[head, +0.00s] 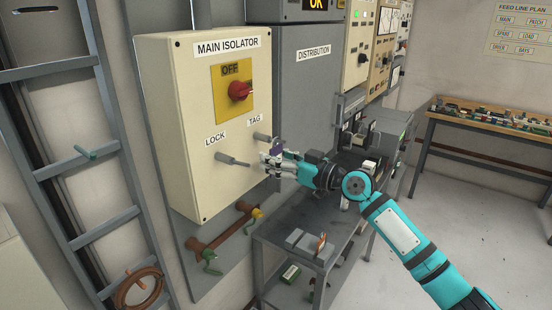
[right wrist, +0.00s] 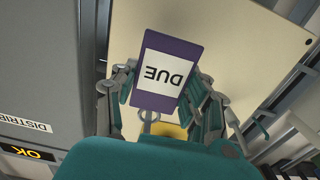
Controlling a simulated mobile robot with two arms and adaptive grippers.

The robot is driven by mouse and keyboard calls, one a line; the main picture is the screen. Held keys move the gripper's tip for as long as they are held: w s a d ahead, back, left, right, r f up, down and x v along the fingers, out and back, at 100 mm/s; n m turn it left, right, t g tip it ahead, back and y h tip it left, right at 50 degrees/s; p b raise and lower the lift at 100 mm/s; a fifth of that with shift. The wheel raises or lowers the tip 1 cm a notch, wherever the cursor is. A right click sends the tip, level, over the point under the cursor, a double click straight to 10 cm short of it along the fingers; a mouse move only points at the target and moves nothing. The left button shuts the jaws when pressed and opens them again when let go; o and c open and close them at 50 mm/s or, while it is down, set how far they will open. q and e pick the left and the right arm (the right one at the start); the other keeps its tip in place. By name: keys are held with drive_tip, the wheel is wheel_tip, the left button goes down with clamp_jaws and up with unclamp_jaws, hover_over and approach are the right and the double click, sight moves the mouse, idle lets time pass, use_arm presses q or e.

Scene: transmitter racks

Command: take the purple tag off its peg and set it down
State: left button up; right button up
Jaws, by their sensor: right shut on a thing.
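The purple tag (right wrist: 165,75) has a white label reading DUE, upside down in the right wrist view. My right gripper (right wrist: 163,95) is shut on it, with fingers at both sides. In the head view only a small purple part of the tag (head: 277,146) shows above my right gripper (head: 268,163). The gripper is in front of the lower right of the MAIN ISOLATOR box (head: 202,110). The peg under the TAG label (head: 261,136) sticks out just above and left of the tag. I cannot tell whether the tag still touches that peg. My left gripper is not in view.
The empty LOCK peg (head: 233,160) sticks out left of my gripper. A grey bench (head: 290,240) with small items stands below my right arm. A grey ladder (head: 110,120) is at the left. A table with parts (head: 490,118) stands at the far right, with clear floor before it.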

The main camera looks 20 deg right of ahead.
drive_tip(key=shift+c, duration=1.2)
drive_tip(key=shift+c, duration=1)
drive_tip(key=shift+w+a+r, duration=0.2)
drive_tip(key=shift+a, duration=0.1)
clamp_jaws()
drive_tip(key=shift+s+d, duration=0.15)
drive_tip(key=shift+s+d+r, duration=0.2)
drive_tip(key=shift+s+d, duration=0.1)
drive_tip(key=shift+s, duration=0.3)
drive_tip(key=shift+s, duration=0.1)
drive_tip(key=shift+s+d+r+b, duration=0.15)
drive_tip(key=shift+s+d+b, duration=0.3)
drive_tip(key=shift+s, duration=0.1)
